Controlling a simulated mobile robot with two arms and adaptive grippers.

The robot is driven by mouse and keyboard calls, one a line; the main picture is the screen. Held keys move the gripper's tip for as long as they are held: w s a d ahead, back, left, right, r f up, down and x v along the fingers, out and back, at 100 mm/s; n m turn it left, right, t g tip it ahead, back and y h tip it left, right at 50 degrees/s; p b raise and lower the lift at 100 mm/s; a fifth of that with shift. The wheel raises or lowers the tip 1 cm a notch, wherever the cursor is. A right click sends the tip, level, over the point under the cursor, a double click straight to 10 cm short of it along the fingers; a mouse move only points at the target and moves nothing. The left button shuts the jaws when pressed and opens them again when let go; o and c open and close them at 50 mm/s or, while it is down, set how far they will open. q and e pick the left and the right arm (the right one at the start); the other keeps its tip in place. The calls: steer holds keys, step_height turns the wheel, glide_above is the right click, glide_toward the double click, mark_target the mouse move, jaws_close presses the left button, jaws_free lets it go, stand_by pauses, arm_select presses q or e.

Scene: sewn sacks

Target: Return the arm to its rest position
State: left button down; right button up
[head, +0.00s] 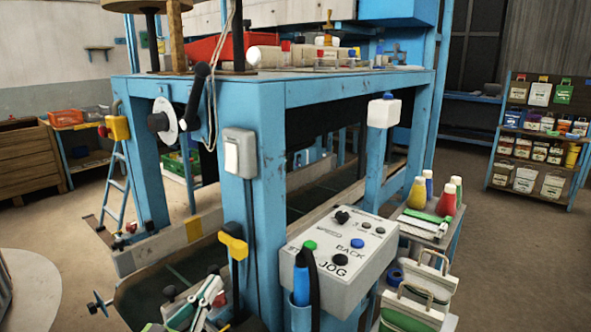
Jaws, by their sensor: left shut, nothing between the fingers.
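My left gripper (207,300) is low in the head view, near the bottom edge and left of the control box. It is small and partly cut off by the frame edge. Its fingers are shut with nothing between them. It is in front of the dark conveyor bed beneath the blue machine frame (268,200); I cannot tell whether it touches anything. My right gripper is not in view.
A grey control box (338,255) with coloured buttons juts out right of the gripper. A side stand (432,232) holds several coloured bottles. White bags (425,285) stand at the lower right. Shelves (545,140) are at the far right. Open floor (510,255) lies between.

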arm_select(q)
steer(key=s+f+g+y, duration=0.2)
steer(key=s+f+g, duration=0.25)
steer(key=f, duration=0.55)
steer(key=s+f+g+y, duration=0.3)
steer(key=s+f, duration=0.3)
steer(key=f, duration=0.4)
steer(key=s+a+f+g+y, duration=0.15)
steer(key=s+f+g, duration=0.25)
steer(key=s, duration=0.6)
steer(key=s+a+f+g+y, duration=0.15)
steer(key=s+f+g, duration=0.25)
steer(key=s, duration=0.5)
step_height(320, 180, down, 28)
steer(key=s+g, duration=0.1)
steer(key=s, duration=0.2)
steer(key=s+a+f+g, duration=0.1)
steer(key=s+a+f, duration=0.2)
steer(key=s+f, duration=1.1)
steer(key=shift+s+f+h, duration=0.3)
steer(key=shift+s+f, duration=0.05)
steer(key=shift+s, duration=0.75)
